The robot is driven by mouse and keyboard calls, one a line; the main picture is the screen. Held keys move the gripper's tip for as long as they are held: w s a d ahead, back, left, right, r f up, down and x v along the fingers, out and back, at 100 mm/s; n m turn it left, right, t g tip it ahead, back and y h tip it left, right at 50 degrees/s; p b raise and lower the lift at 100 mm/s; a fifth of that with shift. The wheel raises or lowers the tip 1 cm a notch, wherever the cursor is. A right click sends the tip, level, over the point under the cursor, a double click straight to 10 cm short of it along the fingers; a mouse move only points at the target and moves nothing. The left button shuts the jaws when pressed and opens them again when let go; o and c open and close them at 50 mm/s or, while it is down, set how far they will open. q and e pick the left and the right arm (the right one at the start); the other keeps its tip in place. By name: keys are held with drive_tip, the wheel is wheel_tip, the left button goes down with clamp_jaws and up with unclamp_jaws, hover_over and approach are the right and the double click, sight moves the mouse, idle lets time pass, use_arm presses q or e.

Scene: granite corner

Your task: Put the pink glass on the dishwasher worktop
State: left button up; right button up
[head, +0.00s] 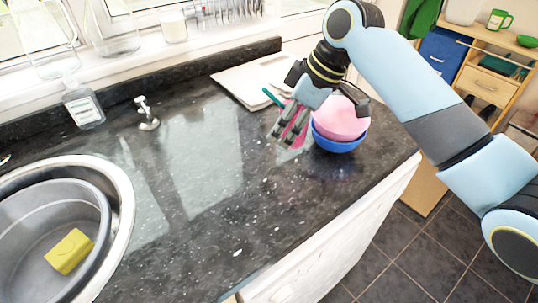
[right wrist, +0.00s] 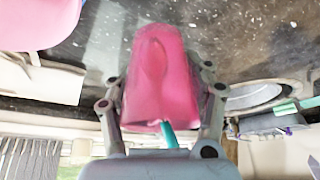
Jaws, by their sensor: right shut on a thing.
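The pink glass (right wrist: 160,75) is between the fingers of my right gripper (right wrist: 160,110) in the right wrist view, and the fingers close on both its sides. In the head view the right gripper (head: 290,125) is over the dark speckled worktop (head: 230,195), left of the stacked bowls. Only pink parts of the glass show there, mostly hidden by the fingers. A teal stick (right wrist: 168,133) shows at the near end of the glass; its teal end (head: 271,97) also shows in the head view. I cannot tell whether the glass touches the worktop. My left gripper is out of view.
A pink bowl (head: 342,118) sits in a blue bowl (head: 338,145) right beside the gripper. A pale board (head: 240,82) lies behind. A sink basin (head: 100,200) with a yellow sponge (head: 69,251) is at left. The middle and front of the worktop are clear.

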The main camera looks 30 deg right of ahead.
drive_tip(key=a+f, duration=0.2)
drive_tip(key=a, duration=0.2)
drive_tip(key=shift+s+a+f+p, duration=0.3)
drive_tip(key=shift+a+f, duration=0.05)
drive_tip(key=shift+f, duration=0.05)
drive_tip(key=shift+s+a+f, duration=0.1)
drive_tip(key=shift+a+f, duration=0.05)
wheel_tip(320, 180, down, 4)
drive_tip(key=shift+f, duration=0.1)
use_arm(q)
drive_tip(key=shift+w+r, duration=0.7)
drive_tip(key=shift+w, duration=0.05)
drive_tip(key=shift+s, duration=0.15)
use_arm(e)
drive_tip(key=o, duration=1.3)
drive_tip(key=v, duration=1.2)
